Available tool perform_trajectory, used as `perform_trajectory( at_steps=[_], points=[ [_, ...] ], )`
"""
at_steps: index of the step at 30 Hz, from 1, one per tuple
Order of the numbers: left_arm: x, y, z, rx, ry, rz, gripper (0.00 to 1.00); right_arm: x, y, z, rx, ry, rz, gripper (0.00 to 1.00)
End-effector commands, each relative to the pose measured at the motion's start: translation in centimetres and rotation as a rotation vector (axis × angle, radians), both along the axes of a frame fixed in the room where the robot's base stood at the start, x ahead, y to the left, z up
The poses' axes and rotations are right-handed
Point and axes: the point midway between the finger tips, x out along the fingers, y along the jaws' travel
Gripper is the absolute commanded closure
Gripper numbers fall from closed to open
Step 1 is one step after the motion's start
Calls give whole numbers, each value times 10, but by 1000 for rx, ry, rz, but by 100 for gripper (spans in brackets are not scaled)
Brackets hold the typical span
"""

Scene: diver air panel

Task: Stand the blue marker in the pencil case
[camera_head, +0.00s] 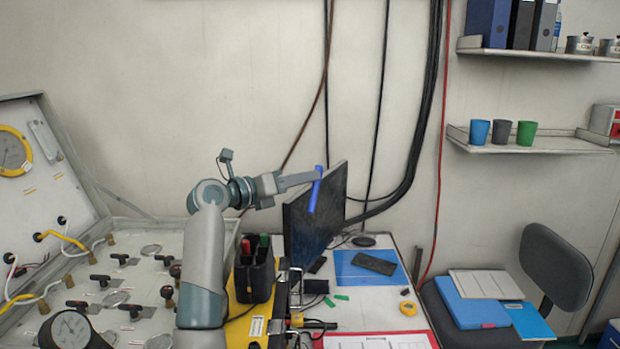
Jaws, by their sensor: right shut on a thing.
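The blue marker (315,194) is up in the air in front of the dark monitor, close to upright with a slight tilt. My right gripper (317,175) is shut on its upper part. The pencil case (254,283) is a black open-topped holder standing lower and to the left of the marker. A red and a green marker (265,241) stick up out of it. The marker is well above the case and apart from it. The inside of the case is hidden. My left gripper is not in view.
The monitor (330,205) stands close behind the marker. The valve panel (130,280) with gauges and levers fills the left. On the table lie a blue mat with a phone (374,263), yellow tape (408,308) and a red clipboard (375,341). Cables hang on the wall.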

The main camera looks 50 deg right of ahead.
Motion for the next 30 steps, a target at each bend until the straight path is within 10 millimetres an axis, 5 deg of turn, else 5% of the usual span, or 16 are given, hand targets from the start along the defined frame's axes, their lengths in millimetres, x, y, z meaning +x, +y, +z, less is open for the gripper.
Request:
perform_trajectory(
  at_steps=[14, 30],
  points=[
    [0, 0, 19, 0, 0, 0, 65, 18, 52, 5, -304, -157, 225, 100],
    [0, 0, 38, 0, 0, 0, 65, 36, 133, -19, -508, -402, 567, 100]
  ],
)
